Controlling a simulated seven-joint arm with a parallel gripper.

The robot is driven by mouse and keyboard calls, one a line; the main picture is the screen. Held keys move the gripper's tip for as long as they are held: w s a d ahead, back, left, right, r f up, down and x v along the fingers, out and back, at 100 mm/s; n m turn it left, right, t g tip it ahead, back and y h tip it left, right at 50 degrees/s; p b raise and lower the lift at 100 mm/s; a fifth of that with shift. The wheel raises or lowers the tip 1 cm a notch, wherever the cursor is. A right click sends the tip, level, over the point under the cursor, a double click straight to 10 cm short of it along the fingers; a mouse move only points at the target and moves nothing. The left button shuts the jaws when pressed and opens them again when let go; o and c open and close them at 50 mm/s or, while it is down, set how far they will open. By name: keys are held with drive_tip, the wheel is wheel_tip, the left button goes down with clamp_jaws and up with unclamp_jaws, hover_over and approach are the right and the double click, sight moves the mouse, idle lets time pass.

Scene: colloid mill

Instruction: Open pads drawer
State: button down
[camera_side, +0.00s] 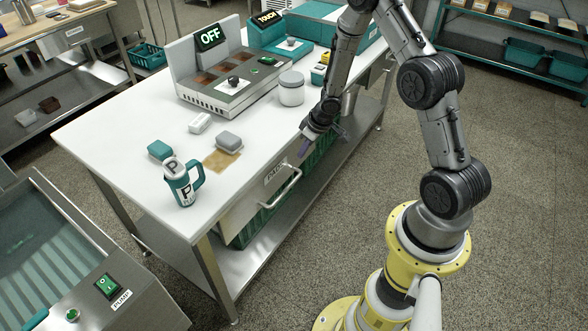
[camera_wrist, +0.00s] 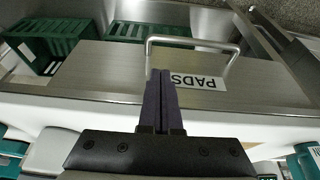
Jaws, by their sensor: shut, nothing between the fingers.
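The pads drawer (camera_side: 243,205) has a plain metal front under the near edge of the white-topped table, and looks closed. Its label reads PADS (camera_wrist: 196,83), upside down in the wrist view. A bar handle (camera_side: 284,190) sticks out from the front, and the handle (camera_wrist: 192,41) also shows in the wrist view. My gripper (camera_side: 303,149) is near the table edge, above and to the right of the handle in the side view. In the wrist view my gripper (camera_wrist: 160,74) is shut and empty, its dark fingertips overlapping the handle's left end. I cannot tell whether they touch it.
Green crates (camera_wrist: 135,33) sit below. The floor before the drawer is clear.

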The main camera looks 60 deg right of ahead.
sight(294, 169)
drive_tip(key=x, duration=1)
drive_tip(key=shift+f, duration=0.3)
drive_tip(key=s, duration=2.5)
drive_tip(key=shift+s, duration=0.4)
drive_tip(key=shift+r, duration=0.1)
